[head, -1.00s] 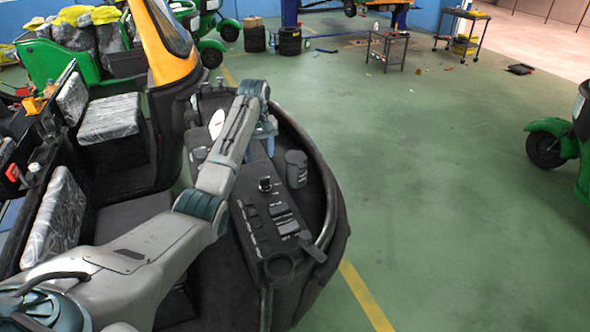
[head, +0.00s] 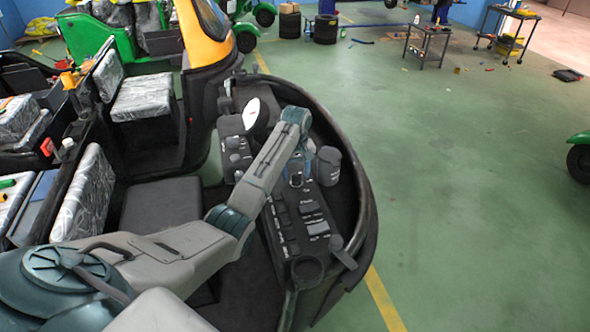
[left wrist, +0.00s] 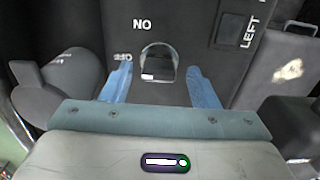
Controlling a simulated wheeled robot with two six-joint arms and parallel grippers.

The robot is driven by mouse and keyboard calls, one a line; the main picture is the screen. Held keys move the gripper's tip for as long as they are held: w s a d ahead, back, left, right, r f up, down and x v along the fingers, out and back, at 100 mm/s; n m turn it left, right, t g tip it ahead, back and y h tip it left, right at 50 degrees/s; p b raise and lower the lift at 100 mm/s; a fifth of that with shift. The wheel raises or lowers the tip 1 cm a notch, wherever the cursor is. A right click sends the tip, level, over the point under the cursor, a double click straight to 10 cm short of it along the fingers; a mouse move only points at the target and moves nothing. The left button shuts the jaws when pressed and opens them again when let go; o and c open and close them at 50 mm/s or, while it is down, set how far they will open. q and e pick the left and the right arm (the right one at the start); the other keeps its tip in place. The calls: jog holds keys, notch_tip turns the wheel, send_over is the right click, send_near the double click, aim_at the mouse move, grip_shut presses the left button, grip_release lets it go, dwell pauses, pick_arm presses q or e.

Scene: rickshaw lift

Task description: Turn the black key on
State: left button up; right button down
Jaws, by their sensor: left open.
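The black key (left wrist: 160,68) sits in a round silver switch on the dark control panel, seen in the left wrist view. In the head view the key switch (head: 296,181) shows just below my left gripper (head: 304,168). In the left wrist view my left gripper (left wrist: 161,84) is open, with one blue finger on each side of the key. I cannot tell whether either finger touches it. White lettering reading "NO" stands above the switch, and "LEFT" is at its right. My right gripper is not in view.
The control panel (head: 292,235) has several buttons and switches. A dark cylindrical part (head: 328,166) stands right beside my left gripper. The curved front shell (head: 366,205) rims the panel. Open green floor (head: 465,200) lies to the right.

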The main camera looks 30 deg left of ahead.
pick_arm(q)
jog(key=shift+d, duration=0.15)
jog(key=shift+c, duration=0.4)
jog(key=c, duration=0.9)
jog(key=shift+m, duration=0.5)
jog(key=m, duration=0.4)
jog(key=shift+r+m, duration=0.1)
jog(key=shift+m, duration=0.3)
jog(key=m, duration=0.6)
jog(key=o, duration=1)
